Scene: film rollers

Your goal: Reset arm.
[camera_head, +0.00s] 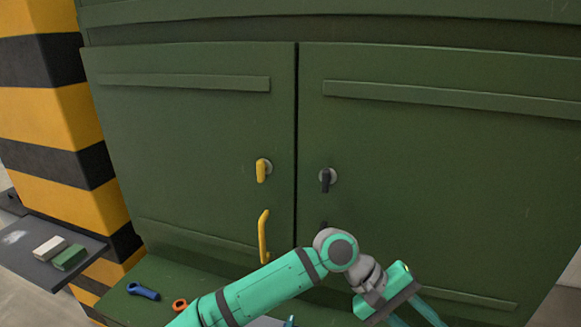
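My arm, teal with grey joints, reaches in from the bottom and bends near the lower middle of the view. My gripper (412,314) is at the lower right of centre, in front of the right cabinet door (440,180). It points down, and its teal fingers run out of the bottom edge, so the fingertips and the gap between them are not clear. No held object shows. The left door (190,150) has a yellow knob (262,170) and a yellow handle (263,236). The right door has a dark knob (326,179). Both doors look shut.
A black-and-yellow striped pillar (60,120) stands at the left. A dark shelf (50,272) there holds a white block (50,248) and a green block (70,257). A blue piece (143,291) and an orange ring (180,305) lie on the green ledge (125,307) below the doors.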

